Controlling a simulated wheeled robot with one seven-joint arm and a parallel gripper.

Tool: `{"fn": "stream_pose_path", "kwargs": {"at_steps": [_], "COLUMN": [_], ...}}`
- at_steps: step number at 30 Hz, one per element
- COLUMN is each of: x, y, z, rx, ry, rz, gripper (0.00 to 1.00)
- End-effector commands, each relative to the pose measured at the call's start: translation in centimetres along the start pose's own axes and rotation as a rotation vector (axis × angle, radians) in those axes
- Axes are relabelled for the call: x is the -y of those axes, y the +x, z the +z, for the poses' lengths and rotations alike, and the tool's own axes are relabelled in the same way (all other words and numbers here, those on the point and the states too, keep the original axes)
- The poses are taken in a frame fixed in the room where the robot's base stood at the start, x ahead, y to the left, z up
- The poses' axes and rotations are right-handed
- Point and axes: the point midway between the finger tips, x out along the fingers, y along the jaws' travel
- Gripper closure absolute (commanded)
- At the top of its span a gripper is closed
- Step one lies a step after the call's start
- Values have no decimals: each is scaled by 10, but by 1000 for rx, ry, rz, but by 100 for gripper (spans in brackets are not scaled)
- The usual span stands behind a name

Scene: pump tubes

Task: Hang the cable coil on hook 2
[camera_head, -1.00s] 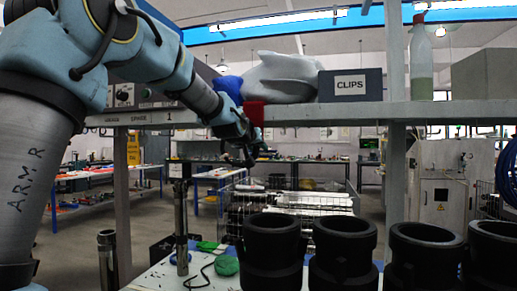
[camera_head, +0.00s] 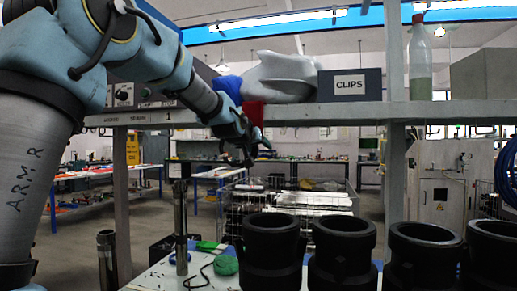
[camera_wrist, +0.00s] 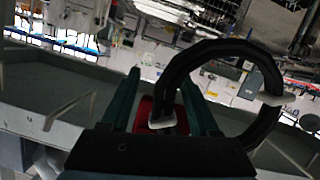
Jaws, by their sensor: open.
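A looped blue bundle (camera_head: 507,172) that looks like coiled cable is at the right edge of the head view, partly cut off. My gripper (camera_head: 249,160) is just below the shelf edge, left of the middle, far from that bundle. In the wrist view my gripper (camera_wrist: 162,78) has its two dark green fingers apart and nothing clamped between them. I cannot make out hook 2; a shelf label reading 1 shows in the head view.
A post (camera_head: 396,170) stands right.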

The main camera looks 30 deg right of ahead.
Motion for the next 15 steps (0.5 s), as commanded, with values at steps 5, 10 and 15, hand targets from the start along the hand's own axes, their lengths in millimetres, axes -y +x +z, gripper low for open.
{"fn": "stream_pose_path", "kwargs": {"at_steps": [5, 10, 15], "x": [0, 2, 3], "y": [0, -14, -37], "z": [1, 1, 0], "rx": [2, -2, -2], "ry": [-1, -1, -2], "rz": [-1, -1, -3], "gripper": [38, 38, 38]}}
